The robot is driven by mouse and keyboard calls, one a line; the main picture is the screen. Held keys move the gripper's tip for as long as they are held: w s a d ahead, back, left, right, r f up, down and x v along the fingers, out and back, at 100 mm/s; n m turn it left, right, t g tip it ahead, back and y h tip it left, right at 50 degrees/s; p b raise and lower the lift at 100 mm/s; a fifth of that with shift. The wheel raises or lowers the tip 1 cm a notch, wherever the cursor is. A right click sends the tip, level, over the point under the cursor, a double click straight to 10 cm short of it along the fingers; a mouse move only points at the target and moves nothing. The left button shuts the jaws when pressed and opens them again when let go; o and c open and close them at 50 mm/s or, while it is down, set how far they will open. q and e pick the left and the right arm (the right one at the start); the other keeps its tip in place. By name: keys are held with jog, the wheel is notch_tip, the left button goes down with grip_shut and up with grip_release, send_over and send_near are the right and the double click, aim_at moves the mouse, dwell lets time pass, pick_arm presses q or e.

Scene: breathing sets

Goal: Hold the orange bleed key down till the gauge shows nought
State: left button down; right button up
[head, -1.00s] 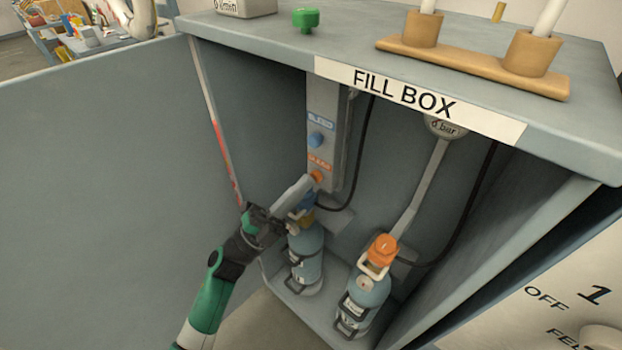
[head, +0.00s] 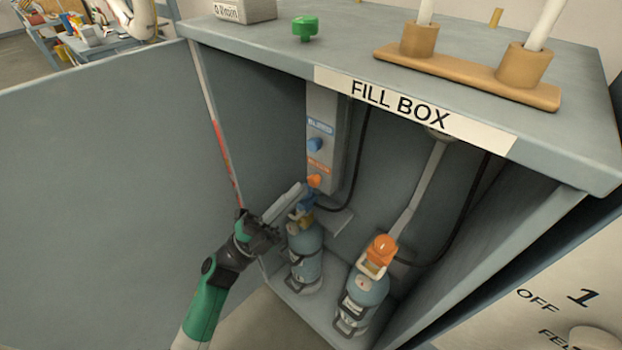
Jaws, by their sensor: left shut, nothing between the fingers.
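The orange bleed key (head: 314,181) is a small knob low on the grey panel (head: 321,107) inside the fill box, under an orange label with blurred lettering. My left gripper (head: 301,188) is shut and empty. Its tip is just left of and slightly below the orange key, with a small gap seeming to show between them. The gauge (head: 438,134) shows only as a sliver under the box's front lip; its reading is hidden. My right gripper is not in view.
A blue knob (head: 315,144) sits above the orange key. Two blue cylinders stand on the box floor, the left one (head: 305,257) below my gripper, the right one (head: 361,300) with an orange top (head: 382,249). The open door (head: 100,180) stands at left.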

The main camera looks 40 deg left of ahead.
pick_arm(q)
jog(key=s+p, duration=0.2)
jog(key=s, duration=0.3)
dwell(0.4)
dwell(0.4)
